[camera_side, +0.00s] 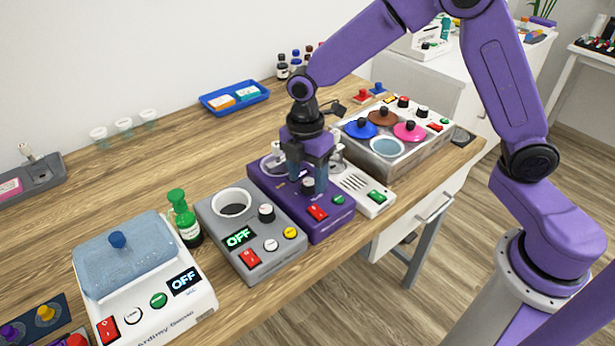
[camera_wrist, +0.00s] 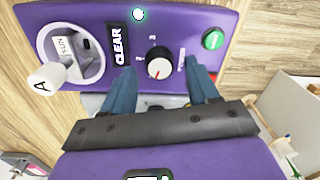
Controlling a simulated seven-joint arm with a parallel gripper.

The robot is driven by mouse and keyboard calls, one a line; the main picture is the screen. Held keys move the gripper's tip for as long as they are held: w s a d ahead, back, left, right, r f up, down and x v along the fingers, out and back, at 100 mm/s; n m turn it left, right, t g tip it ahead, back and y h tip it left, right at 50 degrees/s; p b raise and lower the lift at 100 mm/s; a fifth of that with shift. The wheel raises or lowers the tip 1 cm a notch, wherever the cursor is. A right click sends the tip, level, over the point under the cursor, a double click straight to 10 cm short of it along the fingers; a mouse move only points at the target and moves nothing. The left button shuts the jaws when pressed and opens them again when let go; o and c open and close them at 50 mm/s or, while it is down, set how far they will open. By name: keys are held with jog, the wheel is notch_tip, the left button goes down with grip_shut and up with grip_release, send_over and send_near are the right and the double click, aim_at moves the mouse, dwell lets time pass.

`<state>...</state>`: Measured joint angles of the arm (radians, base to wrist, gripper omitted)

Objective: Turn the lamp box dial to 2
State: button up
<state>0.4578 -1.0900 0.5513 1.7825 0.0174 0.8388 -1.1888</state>
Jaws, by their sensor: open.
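A purple box (camera_side: 335,228) stands in the middle of the row on the bench, and I take it to be the lamp box. Its dial (camera_wrist: 159,62) is a round knob with a pale face, a dark edge and a red mark. My gripper (camera_side: 306,178) points down over the box, fingers apart. In the wrist view, the two blue fingers (camera_wrist: 160,68) stand either side of the dial, with gaps. I cannot tell how far above the panel the tips are.
A grey box (camera_side: 284,262) reading OFF is close on the left. A white slotted unit (camera_side: 374,203) is close on the right.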

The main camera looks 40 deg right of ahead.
jog(key=shift+f, duration=0.6)
jog(key=c, duration=1)
jog(key=shift+c, duration=0.2)
jog(key=shift+m, duration=0.3)
jog(key=m, duration=0.6)
jog(key=shift+w, duration=0.1)
jog(key=m, duration=0.6)
jog(key=shift+m, duration=0.4)
jog(key=shift+d, duration=0.1)
